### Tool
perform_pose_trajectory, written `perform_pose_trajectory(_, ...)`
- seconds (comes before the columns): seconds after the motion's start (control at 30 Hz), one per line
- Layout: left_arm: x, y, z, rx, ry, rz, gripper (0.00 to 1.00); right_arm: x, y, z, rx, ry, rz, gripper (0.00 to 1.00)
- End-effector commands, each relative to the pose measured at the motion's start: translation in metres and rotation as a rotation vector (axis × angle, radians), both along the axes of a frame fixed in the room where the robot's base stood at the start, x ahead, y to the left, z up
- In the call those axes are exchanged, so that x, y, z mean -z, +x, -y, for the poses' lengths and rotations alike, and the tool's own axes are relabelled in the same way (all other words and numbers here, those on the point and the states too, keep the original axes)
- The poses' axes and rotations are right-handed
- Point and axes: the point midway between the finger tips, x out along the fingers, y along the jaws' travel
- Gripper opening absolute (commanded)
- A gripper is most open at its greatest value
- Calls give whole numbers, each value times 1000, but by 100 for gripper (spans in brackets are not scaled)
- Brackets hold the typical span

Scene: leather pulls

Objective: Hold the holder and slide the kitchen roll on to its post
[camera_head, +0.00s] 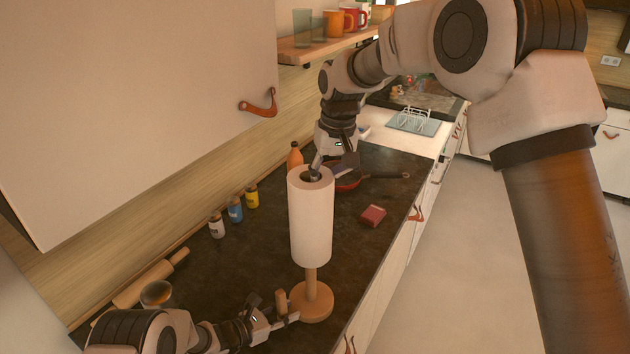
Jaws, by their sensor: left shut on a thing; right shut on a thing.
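The white kitchen roll (311,222) stands upright around the upper part of the wooden holder's post. A stretch of bare post shows between the roll's lower end and the round base of the holder (312,304) on the dark counter. My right gripper (315,172) comes from above and is shut on the roll at its top rim; its fingertips are partly hidden. My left gripper (289,306) is low at the left side of the base and is shut on the holder's base edge. The post's top inside the roll cannot be made out.
Small white, blue and yellow jars (235,210) and a rolling pin (145,284) line the wall at the left. An orange bottle (295,156), a red pan (348,184) and a red box (373,216) are behind the roll. A cabinet (140,100) hangs at the upper left.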

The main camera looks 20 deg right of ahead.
Motion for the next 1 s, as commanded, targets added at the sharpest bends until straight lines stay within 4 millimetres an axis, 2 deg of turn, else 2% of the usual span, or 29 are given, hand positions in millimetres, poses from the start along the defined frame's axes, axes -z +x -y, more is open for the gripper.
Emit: perform_pose_trajectory(1.0,1,-1,0,1,2,-2,11,81,-1,-1,0,0,-1,0)
